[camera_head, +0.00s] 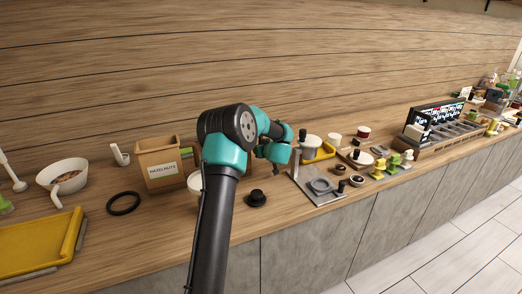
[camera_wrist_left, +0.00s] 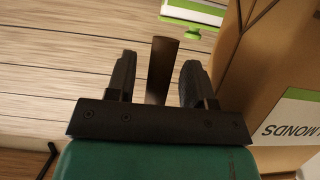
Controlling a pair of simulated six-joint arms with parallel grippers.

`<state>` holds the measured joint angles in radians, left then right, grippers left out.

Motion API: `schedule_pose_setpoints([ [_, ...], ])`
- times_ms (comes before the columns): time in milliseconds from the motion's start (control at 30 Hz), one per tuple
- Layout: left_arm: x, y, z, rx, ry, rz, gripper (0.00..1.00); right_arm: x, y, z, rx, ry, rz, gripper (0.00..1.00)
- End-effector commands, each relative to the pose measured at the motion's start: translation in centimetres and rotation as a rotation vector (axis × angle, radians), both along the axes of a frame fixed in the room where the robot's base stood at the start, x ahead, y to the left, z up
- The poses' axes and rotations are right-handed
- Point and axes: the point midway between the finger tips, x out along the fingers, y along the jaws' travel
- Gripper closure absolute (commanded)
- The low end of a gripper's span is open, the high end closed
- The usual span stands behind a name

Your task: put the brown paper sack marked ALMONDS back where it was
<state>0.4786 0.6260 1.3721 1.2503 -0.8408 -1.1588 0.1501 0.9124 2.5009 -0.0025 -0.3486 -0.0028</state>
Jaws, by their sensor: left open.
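The brown paper sack marked ALMONDS (camera_wrist_left: 262,85) fills the right side of the left wrist view. Its white label with a green edge is turned in that view and cut off by the frame. My left gripper (camera_wrist_left: 158,78) is open beside the sack, its two black fingers apart. A narrow brown strip shows between the fingers; I cannot tell what it belongs to. In the head view my arm hides the fingers and most of what stands behind it. A brown piece (camera_head: 197,153) shows beside the arm there; I cannot tell whether it is the ALMONDS sack.
A sack marked HAZELNUTS (camera_head: 162,168) stands left of my arm. Near it are a black ring (camera_head: 123,203), a white bowl (camera_head: 62,176) and a yellow tray (camera_head: 40,245). A black knobbed lid (camera_head: 257,198) and a grey stand (camera_head: 320,187) lie to the right.

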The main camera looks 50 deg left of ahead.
Motion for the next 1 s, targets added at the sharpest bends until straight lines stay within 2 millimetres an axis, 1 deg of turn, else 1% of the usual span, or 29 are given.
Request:
schedule_pose_setpoints([
  [167,-0.6,-2.0,0.9,0.0,0.0,-0.003,0.52,0.0,0.0,0.0,0.0,0.0,0.0,0.57],
  [500,-2.5,-7.5,3.3,0.001,0.0,-0.002,0.52,0.0,0.0,0.0,0.0,0.0,0.0,0.57],
  [600,-3.0,-8.8,3.9,0.001,0.0,-0.001,0.52,0.0,0.0,0.0,0.0,0.0,0.0,0.57],
  [700,-3.3,-9.7,4.3,0.001,0.0,-0.001,0.52,0.0,0.0,0.0,0.0,0.0,0.0,0.57],
  [800,-3.4,-10.2,4.4,0.0,0.001,0.0,0.52,0.0,0.0,0.0,0.0,0.0,0.0,0.57],
  [1000,-3.5,-10.2,4.5,0.001,0.0,0.001,0.52,0.0,0.0,0.0,0.0,0.0,0.0,0.57],
])
